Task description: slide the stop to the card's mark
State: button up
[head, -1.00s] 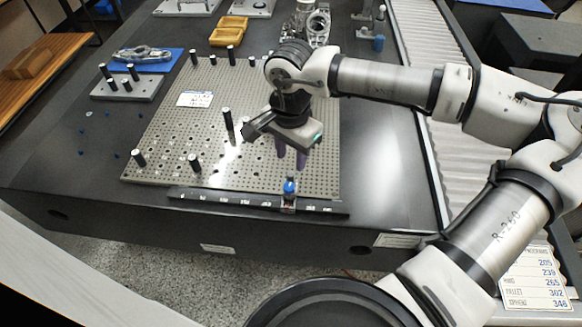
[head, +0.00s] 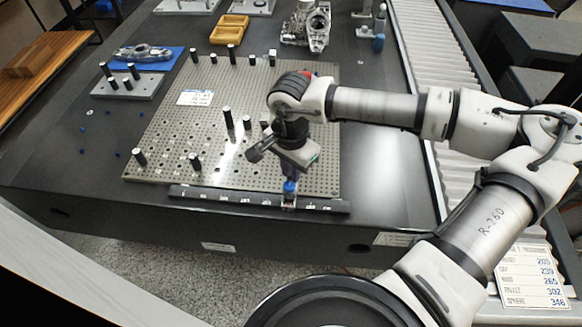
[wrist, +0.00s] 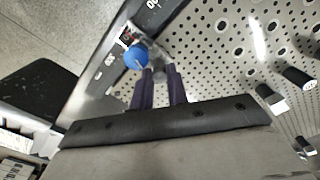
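The stop is a small slider with a round blue knob (wrist: 135,57), mounted on the dark scale rail (head: 225,199) along the plate's front edge. My gripper (wrist: 160,68) points down at the stop. In the wrist view its two purple fingers are apart with nothing between them; the knob is just beyond the left fingertip. I cannot tell if they touch. A white card (head: 530,277) at lower right lists rows with numbers such as 205, 239, 265 and 302.
The perforated plate (head: 165,150) carries several upright black pins and a white label (head: 195,98). A yellow tray (head: 229,29), a metal casting (head: 318,28) and a blue mat (head: 173,58) lie behind it. A roller conveyor (head: 425,45) runs along the right.

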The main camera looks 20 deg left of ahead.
grip_shut()
jog(key=a+b, duration=0.1)
jog(key=a, duration=0.2)
jog(key=s+a+b, duration=0.1)
jog(key=a+b, duration=0.1)
jog(key=a, duration=0.1)
jog(key=s+a+b, duration=0.1)
jog(key=a, duration=0.2)
jog(key=shift+s+a+f+b, duration=0.1)
jog(key=shift+s+b, duration=0.15)
jog(key=shift+b, duration=0.05)
jog(key=shift+a, duration=0.25)
jog(key=o, duration=0.8)
grip_release()
jog(key=shift+s, duration=0.1)
notch_tip(320, 180, up, 14)
jog(key=shift+r, duration=0.1)
